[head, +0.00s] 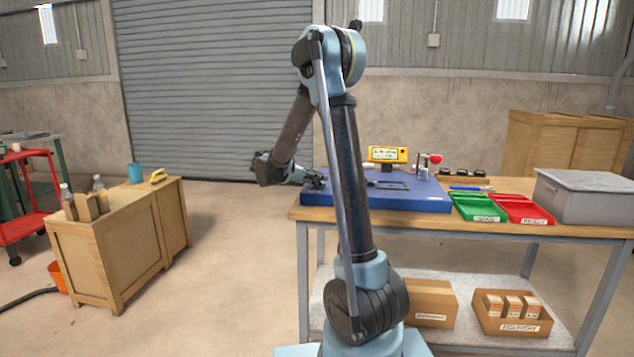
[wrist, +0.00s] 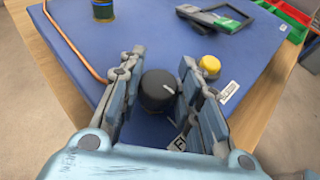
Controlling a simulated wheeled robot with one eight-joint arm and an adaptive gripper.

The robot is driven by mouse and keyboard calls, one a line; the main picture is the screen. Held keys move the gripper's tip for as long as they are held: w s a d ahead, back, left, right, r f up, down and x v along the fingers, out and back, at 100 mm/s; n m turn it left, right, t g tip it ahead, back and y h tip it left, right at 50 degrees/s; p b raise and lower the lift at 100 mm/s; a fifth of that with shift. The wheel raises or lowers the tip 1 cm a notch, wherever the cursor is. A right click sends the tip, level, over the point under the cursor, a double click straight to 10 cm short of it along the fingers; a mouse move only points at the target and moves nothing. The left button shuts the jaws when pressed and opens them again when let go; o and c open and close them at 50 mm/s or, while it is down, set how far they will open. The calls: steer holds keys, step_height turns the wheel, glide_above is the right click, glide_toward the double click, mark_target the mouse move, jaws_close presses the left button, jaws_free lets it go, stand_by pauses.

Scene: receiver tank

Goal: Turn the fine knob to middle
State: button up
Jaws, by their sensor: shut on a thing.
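The fine knob (wrist: 158,91) is a round black knob with a white pointer line, set on the blue tank top (wrist: 150,40). A label reading "F", partly hidden, is beside it in the wrist view. The white line points to the upper right there. My gripper (wrist: 157,88) is shut on the knob, with one finger on its left side and one on its right. In the head view my gripper (head: 314,180) is at the left end of the blue tank (head: 425,204). The knob is hidden there.
A yellow knob (wrist: 209,65) is close to my right finger. A copper pipe (wrist: 75,45) runs along the left, and a grey-green device (wrist: 222,17) lies at the back. Green (head: 478,207) and red trays (head: 522,208) stand right of the tank.

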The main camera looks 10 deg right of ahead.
steer(key=shift+m+g, duration=0.8)
steer(key=shift+g, duration=0.2)
steer(key=o, duration=1.1)
steer(key=v, duration=1.2)
steer(key=shift+a+f, duration=0.15)
steer(key=shift+f, duration=0.2)
